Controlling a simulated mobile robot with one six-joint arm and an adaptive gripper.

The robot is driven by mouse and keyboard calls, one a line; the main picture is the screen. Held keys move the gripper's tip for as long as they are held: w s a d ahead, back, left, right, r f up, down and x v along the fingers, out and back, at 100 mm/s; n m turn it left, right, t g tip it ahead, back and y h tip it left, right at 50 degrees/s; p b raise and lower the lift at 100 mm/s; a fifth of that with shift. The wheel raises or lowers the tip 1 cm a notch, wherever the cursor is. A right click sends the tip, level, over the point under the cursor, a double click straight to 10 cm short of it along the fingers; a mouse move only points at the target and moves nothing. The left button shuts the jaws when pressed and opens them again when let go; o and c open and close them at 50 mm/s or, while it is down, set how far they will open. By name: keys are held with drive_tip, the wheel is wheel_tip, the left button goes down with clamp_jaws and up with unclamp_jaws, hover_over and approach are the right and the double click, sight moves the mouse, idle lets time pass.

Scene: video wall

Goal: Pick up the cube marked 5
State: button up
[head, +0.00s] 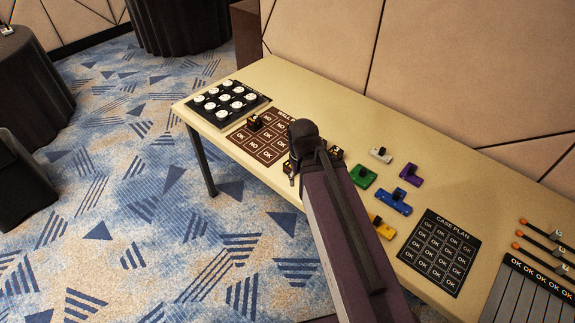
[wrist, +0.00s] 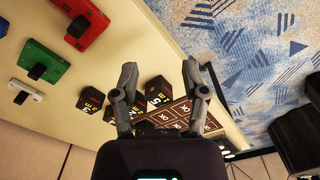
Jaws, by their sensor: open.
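In the wrist view, my gripper (wrist: 158,74) is open, with its two fingers apart and nothing held. A black and gold cube (wrist: 157,92) with what looks like a 5 on one face shows between the fingers, beside the brown grid mat (wrist: 172,114). Another dark cube (wrist: 90,101) with small markings sits left of the left finger. A further dark shape near that finger is mostly hidden. In the head view, one dark cube (head: 254,122) is on the mat and another (head: 336,153) is right of my arm. My arm hides most of my gripper there.
A black tray of white discs (head: 228,104) stands at the table's far left end. Green (head: 362,176), white (head: 381,155), purple (head: 411,174), blue (head: 395,201) and yellow (head: 381,226) pieces lie right of my arm. A black case plan card (head: 438,252) lies nearer the right. A wall backs the table.

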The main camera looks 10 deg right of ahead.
drive_tip(key=shift+d, duration=0.2)
drive_tip(key=o, duration=0.5)
drive_tip(key=shift+w+d, duration=0.1)
drive_tip(key=shift+o, duration=0.5)
drive_tip(key=shift+w, duration=0.35)
drive_tip(key=w+r+n+p, duration=0.1)
drive_tip(key=w+n, duration=0.5)
drive_tip(key=w, duration=0.9)
drive_tip(key=shift+w+d+r+n, duration=0.2)
drive_tip(key=shift+d+n, duration=0.1)
drive_tip(key=shift+n, duration=0.1)
drive_tip(key=shift+s+f, duration=0.1)
drive_tip(key=shift+f, duration=0.05)
wheel_tip(320, 180, down, 8)
drive_tip(key=b, duration=0.8)
drive_tip(key=shift+f, duration=0.2)
drive_tip(key=shift+s+f+b, duration=0.1)
drive_tip(key=shift+f+b, duration=2.5)
drive_tip(key=shift+b, duration=0.15)
